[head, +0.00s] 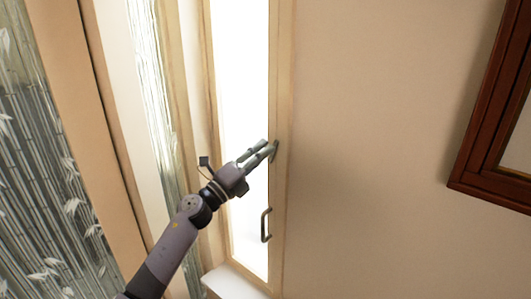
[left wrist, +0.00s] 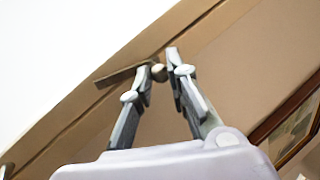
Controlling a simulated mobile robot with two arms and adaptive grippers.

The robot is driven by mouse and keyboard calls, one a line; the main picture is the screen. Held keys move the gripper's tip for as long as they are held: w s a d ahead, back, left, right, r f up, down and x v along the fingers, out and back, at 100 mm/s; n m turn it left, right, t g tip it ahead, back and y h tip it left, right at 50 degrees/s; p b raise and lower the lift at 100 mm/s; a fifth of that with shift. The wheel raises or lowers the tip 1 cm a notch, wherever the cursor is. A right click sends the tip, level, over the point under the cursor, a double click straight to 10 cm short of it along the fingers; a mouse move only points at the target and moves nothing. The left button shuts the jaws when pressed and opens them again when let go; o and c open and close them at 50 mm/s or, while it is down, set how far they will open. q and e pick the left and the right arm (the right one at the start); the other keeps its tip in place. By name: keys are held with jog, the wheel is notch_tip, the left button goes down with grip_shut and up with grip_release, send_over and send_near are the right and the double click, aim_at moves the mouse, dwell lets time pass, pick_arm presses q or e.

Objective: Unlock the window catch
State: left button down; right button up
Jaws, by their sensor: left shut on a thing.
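The window catch (head: 275,151) is a small grey piece on the light wooden window frame, at the right edge of the bright pane. My left gripper (head: 266,147) reaches it from the lower left, with its fingertips at the catch. In the left wrist view, the catch's flat lever (left wrist: 118,76) points left along the frame, and a rounded knob (left wrist: 158,73) lies between the fingertips. My left gripper (left wrist: 163,65) is shut on the catch there. The fingers partly hide the catch in both views. My right gripper is not in view.
A dark pull handle (head: 265,226) is on the window frame below the catch. A white sill (head: 232,284) is at the bottom. Bamboo-patterned panels (head: 45,170) stand on the left. A red-brown picture frame (head: 480,130) hangs at the right; the wall (head: 370,150) between is bare.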

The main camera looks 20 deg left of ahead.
pick_arm(q)
jog(key=shift+w+a+r+n+t+y+p, duration=0.1)
jog(key=shift+a+n+t+y+p, duration=0.15)
jog(key=shift+n, duration=0.45)
jog(key=shift+w+a+n+t+y+p, duration=0.15)
jog(key=shift+n+y, duration=0.2)
jog(key=shift+n, duration=0.35)
jog(key=shift+a, duration=0.1)
jog(key=c, duration=1.5)
grip_release()
jog(key=shift+c, duration=0.2)
jog(key=shift+s, duration=0.1)
jog(key=v, duration=1.2)
